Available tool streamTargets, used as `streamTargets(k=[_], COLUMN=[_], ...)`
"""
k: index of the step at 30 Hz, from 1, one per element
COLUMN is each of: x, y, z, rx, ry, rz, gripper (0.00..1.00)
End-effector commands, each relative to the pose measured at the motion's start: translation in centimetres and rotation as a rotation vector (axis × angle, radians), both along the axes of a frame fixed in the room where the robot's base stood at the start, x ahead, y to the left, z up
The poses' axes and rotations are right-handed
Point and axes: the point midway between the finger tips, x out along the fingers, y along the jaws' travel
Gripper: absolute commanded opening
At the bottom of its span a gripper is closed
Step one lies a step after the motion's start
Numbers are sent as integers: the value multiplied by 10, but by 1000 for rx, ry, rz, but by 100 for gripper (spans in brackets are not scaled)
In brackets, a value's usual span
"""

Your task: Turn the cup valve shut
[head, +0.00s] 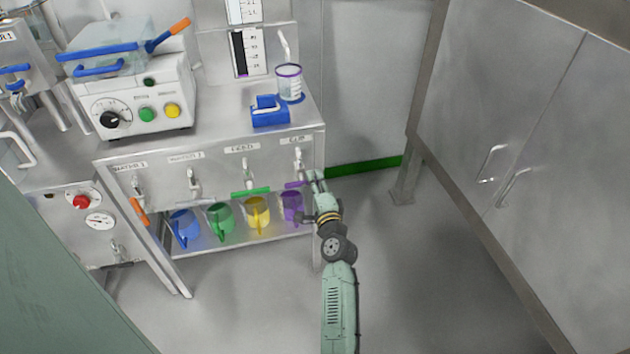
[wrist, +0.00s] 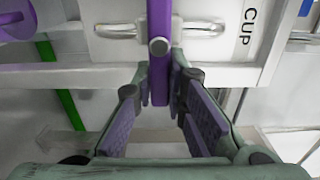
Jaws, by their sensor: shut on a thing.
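The cup valve sits on the front panel under the CUP label, at the right end of the valve row. Its purple lever (head: 294,184) also shows in the wrist view (wrist: 160,40), lying crosswise to the pale valve pipe (wrist: 200,30). The round pivot bolt is visible on the lever. My gripper (head: 311,180) reaches up to the valve from the right and below. In the wrist view my gripper (wrist: 161,88) has its purple-padded fingers shut on the lever's lower part, one on each side. The fingertips hide part of the lever.
Blue, green, yellow and purple mugs (head: 291,207) stand on the shelf below the valves. Neighbouring valves carry a green lever (head: 250,191) and an orange lever (head: 139,210). A clear purple-rimmed cup (head: 289,82) stands above. Open floor lies right of the bench.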

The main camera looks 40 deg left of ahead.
Motion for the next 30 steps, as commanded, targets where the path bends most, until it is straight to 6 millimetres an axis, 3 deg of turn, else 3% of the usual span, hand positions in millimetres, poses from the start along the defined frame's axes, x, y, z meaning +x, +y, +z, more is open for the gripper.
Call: streamTargets(k=[1, 2, 10, 22, 30], x=[0, 0, 0, -4, -36], y=[0, 0, 0, -5, -44], z=[-2, -2, -1, -1, -2], rx=[0, 0, -1, -1, 0], ry=[5, 5, 2, 1, 4], rz=[1, 1, 0, 0, -3], gripper=[0, 14, 32, 33, 33])
